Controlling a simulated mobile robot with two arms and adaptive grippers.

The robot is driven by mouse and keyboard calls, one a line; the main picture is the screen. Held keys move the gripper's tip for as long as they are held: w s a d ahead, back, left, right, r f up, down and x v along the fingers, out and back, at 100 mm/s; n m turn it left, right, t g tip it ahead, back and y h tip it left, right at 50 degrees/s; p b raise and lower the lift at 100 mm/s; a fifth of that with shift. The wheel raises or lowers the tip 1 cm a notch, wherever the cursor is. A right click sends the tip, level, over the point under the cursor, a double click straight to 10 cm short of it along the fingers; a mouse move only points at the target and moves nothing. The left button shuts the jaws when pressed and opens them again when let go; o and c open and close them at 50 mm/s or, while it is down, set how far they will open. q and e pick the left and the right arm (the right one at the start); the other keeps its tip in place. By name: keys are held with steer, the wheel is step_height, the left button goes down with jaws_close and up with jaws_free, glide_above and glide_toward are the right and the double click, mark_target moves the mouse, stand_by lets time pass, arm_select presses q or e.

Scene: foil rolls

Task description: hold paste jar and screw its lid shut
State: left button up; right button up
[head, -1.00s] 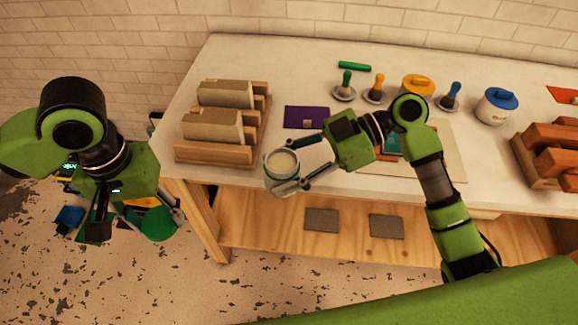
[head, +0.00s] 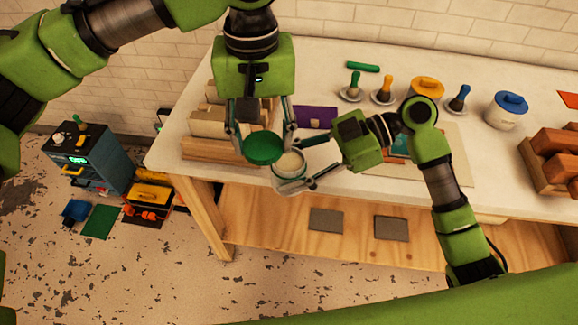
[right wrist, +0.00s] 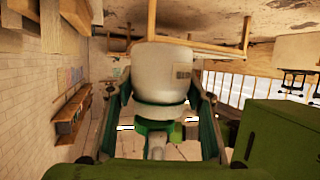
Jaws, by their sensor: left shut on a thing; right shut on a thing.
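The paste jar (head: 291,167) is whitish with an open top that shows pale paste. My right gripper (head: 297,173) is shut around its sides and holds it in the air near the table's front edge. The jar's pale body with a small dark label also fills the middle of the right wrist view (right wrist: 168,75), between my fingers. The round green lid (head: 264,148) is held between the fingers of my left gripper (head: 263,138), which points down. In the head view the lid sits just up and left of the jar's mouth, leaving most of it visible. Their height gap is unclear.
Behind my left gripper are wooden racks with beige blocks (head: 207,123). A purple pouch (head: 316,117) lies on the white table (head: 300,67).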

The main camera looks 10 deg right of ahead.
mark_target(289, 163)
arm_select(q)
steer(key=d+r, duration=0.1)
steer(key=d, duration=0.2)
steer(key=d+r, duration=0.1)
steer(key=shift+d+r, duration=0.2)
steer(key=shift+r, duration=0.15)
steer(key=shift+f, duration=0.1)
steer(key=shift+f, duration=1.9)
steer(key=shift+f, duration=0.9)
steer(key=shift+f, duration=0.55)
